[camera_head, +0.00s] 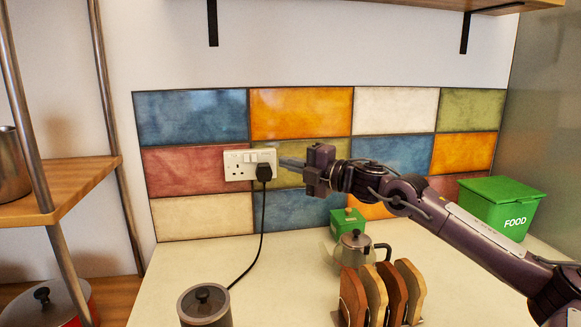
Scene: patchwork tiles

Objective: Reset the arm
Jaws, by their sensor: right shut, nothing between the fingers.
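My right arm comes in from the right edge, and its gripper (291,163) is shut and empty in front of the tiled wall. The fingertips point left, just right of the white double wall socket (236,161); I cannot tell whether they touch it. A black plug (264,172) sits in the right side of the socket. Its black cable hangs down to the counter, toward a lidded grey canister (205,307). My left gripper is not in view.
Below my right arm stand a kettle (355,247), a small green box (346,219) and a rack of wooden boards (385,294). A green FOOD bin (500,207) is at the right. A wooden shelf unit (70,188) stands left. The counter's middle-left is fairly clear.

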